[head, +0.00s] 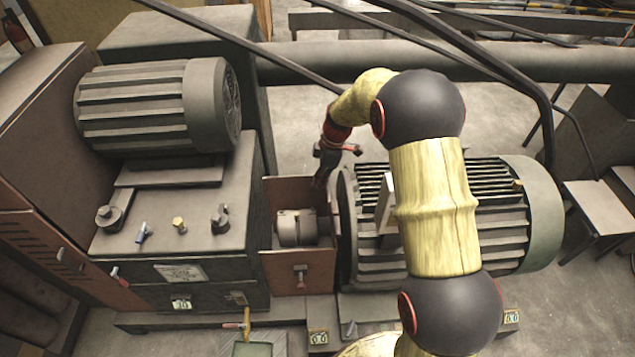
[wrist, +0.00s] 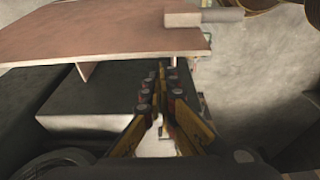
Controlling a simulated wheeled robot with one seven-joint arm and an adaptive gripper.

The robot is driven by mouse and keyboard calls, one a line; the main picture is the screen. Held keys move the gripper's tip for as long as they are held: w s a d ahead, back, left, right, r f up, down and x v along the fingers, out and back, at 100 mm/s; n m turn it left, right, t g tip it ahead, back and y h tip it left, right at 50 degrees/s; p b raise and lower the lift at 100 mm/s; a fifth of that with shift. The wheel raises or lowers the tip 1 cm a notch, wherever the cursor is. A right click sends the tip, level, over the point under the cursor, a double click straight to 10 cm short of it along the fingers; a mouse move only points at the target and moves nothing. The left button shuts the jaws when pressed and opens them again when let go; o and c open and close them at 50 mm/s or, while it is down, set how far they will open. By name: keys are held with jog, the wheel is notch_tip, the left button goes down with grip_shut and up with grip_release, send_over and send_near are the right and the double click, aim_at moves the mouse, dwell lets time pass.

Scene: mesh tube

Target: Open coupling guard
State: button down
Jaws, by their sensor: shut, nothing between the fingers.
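The coupling guard (head: 298,268) is a red-brown box between the gearbox and the large motor. Its front wall carries a small red-handled latch (head: 300,278). The grey coupling (head: 296,228) shows inside, uncovered from above. A brown panel (head: 290,190) stands upright behind the coupling; I cannot tell whether it is the lid or a back wall. My gripper (head: 321,178) is behind the guard, close to the panel's right edge, and partly dark. In the wrist view my gripper (wrist: 160,72) is shut and empty, its tips near the edge of a brown sheet (wrist: 100,38). Contact is unclear.
The large finned motor (head: 500,215) stands right of the guard, with my arm over it. The gearbox (head: 180,230) with several small fittings is left, a smaller motor (head: 150,105) above it. A thick pipe (head: 420,62) crosses behind. Open floor (head: 300,110) lies behind the guard.

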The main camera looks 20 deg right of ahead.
jog(key=s+d+y+b, duration=0.2)
jog(key=d+b, duration=0.3)
jog(key=d, duration=0.5)
jog(key=shift+r+t+b, duration=0.25)
jog(key=shift+t+b, duration=0.05)
